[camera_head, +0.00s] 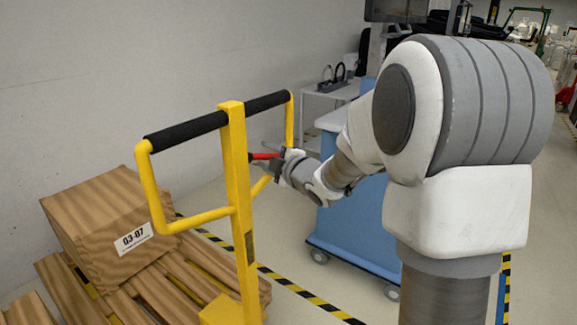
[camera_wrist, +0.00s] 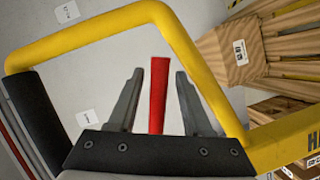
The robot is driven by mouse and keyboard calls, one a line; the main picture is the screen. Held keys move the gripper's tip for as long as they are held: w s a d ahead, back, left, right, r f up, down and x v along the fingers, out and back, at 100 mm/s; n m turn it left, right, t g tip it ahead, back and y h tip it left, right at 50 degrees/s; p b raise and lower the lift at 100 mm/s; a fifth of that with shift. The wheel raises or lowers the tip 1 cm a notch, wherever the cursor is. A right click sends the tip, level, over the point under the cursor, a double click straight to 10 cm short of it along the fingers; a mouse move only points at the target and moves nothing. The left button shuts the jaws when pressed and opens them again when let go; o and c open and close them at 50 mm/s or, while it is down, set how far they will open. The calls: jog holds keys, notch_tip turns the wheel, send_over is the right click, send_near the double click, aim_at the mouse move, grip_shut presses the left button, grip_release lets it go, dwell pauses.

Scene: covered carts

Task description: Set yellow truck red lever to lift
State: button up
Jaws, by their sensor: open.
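The yellow truck's handle (camera_head: 236,170) stands upright in the head view, with a looped frame and black grips. Its yellow frame (camera_wrist: 95,30) also arches across the wrist view. The red lever (camera_head: 265,156) sticks out to the right of the handle's post. In the wrist view the red lever (camera_wrist: 159,92) lies between my two fingers, with a gap on both sides. My gripper (camera_head: 277,160) is at the lever, to the right of the post. It also shows in the wrist view (camera_wrist: 158,98), with its fingers apart. The lever's base is hidden behind my gripper in the wrist view.
A blue cart (camera_head: 352,225) stands behind my arm. A white table (camera_head: 330,92) is farther back. Black-yellow tape (camera_head: 300,290) marks the floor.

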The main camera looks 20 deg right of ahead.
jog(key=p+v, duration=0.1)
jog(key=v, duration=1.5)
jog(key=shift+a+f, duration=0.1)
jog(key=s+d+r+m+g+h+p, duration=0.2)
jog(key=s+r+m+g+h+p, duration=0.35)
jog(key=m, duration=0.45)
jog(key=s+a+m+g+p, duration=0.2)
jog(key=s+a+m, duration=0.1)
jog(key=s, duration=0.5)
jog(key=s+a+r+m+g+p, duration=0.1)
jog(key=s+a+m+g+p, duration=0.1)
jog(key=s, duration=0.6)
jog(key=shift+s+a+m+p, duration=0.35)
jog(key=shift+a+m, duration=0.3)
jog(key=shift+m, duration=0.55)
jog(key=shift+r+y, duration=0.1)
jog(key=shift+y, duration=0.15)
